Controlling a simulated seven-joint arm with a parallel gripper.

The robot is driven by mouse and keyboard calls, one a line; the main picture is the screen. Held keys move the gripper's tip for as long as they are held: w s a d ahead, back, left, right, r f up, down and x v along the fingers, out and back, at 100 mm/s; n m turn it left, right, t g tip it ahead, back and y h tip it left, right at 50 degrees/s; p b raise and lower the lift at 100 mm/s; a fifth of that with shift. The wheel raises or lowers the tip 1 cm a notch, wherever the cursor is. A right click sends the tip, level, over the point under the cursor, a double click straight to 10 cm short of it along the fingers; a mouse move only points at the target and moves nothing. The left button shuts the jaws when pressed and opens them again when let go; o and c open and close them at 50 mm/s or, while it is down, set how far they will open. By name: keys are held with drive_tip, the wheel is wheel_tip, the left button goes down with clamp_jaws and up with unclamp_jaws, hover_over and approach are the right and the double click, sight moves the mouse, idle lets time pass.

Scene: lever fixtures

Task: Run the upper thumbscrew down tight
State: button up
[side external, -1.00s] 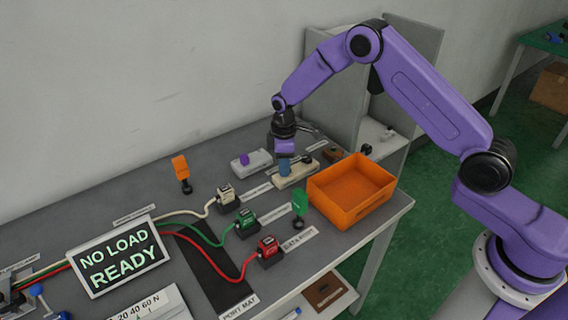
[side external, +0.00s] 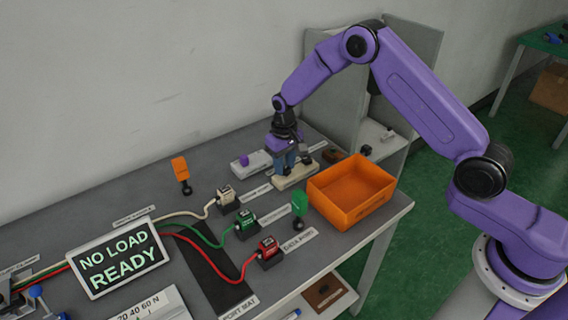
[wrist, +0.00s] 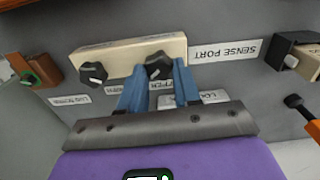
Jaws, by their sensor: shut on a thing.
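The upper thumbscrew (wrist: 158,66) is a black lobed knob on a cream block (wrist: 122,52); the label below it, partly hidden, reads "PPER". My gripper (wrist: 157,70) is shut on this knob, its two blue fingers on either side. A second black knob (wrist: 93,75) sits on the same block to the left, clear of the fingers. In the side external view my gripper (side external: 290,166) reaches down to the cream block (side external: 296,177), and the fingers hide the gripped knob. How far the screw is seated I cannot tell.
An orange bin (side external: 352,209) stands close to the right of the block. A pale block with a purple knob (side external: 244,160) lies to the left. White (side external: 226,194), green (side external: 245,217) and red (side external: 268,246) cabled plugs stand in front. A sign (side external: 118,258) reads "NO LOAD READY".

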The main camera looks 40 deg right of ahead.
sight(285, 167)
drive_tip(key=m, duration=0.4)
drive_tip(key=shift+d+m, duration=0.1)
drive_tip(key=shift+m, duration=1.7)
drive_tip(key=o, duration=1.1)
drive_tip(key=shift+c, duration=0.2)
drive_tip(key=shift+r, duration=0.1)
wheel_tip(285, 167, up, 17)
drive_tip(key=shift+r, duration=0.15)
drive_tip(key=shift+s, duration=0.1)
